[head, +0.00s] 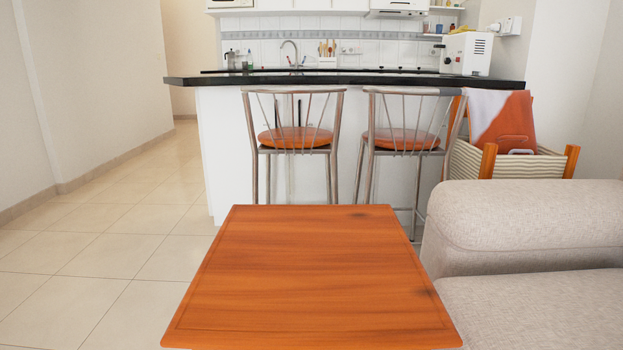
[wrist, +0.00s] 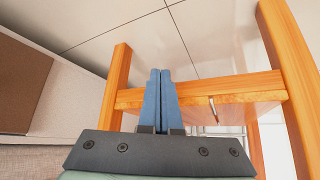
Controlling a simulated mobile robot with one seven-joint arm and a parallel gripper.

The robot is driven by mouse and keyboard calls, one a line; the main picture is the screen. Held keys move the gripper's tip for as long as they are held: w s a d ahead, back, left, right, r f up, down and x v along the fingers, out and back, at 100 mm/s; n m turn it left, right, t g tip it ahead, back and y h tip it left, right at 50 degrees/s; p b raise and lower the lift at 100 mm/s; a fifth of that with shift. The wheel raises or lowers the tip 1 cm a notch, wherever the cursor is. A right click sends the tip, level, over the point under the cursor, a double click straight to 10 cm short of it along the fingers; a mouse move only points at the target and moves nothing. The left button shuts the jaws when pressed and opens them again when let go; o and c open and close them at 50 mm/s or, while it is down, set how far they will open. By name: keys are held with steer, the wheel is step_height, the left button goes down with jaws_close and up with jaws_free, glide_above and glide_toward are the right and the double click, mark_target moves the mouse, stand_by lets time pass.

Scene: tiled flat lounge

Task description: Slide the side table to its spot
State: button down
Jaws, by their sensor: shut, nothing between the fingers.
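The side table (head: 310,280) has a square orange-brown wooden top and stands close in front of me, its right edge beside the sofa. Its legs are hidden in the head view. In the wrist view a wooden frame with a crossbar (wrist: 235,85) and upright legs, matching the table's wood, spans the picture. My gripper (wrist: 160,72) has blue fingers that are shut together with nothing between them. The fingers overlap the crossbar in the picture; I cannot tell whether they touch it. My gripper is not visible in the head view. No marked spot shows on the floor.
A beige sofa (head: 540,220) is close on the right. Two bar stools (head: 300,138) stand beyond the table, before a white counter with a black top (head: 350,80). A wooden-framed striped basket (head: 510,162) is behind the sofa. Tiled floor (head: 100,240) is clear on the left.

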stand_by(0.4)
steer(key=shift+w+b, duration=2.55)
steer(key=shift+w, duration=1.6)
steer(key=w+b, duration=0.4)
steer(key=w, duration=0.1)
steer(key=shift+w+r, duration=0.2)
steer(key=shift+w, duration=1.35)
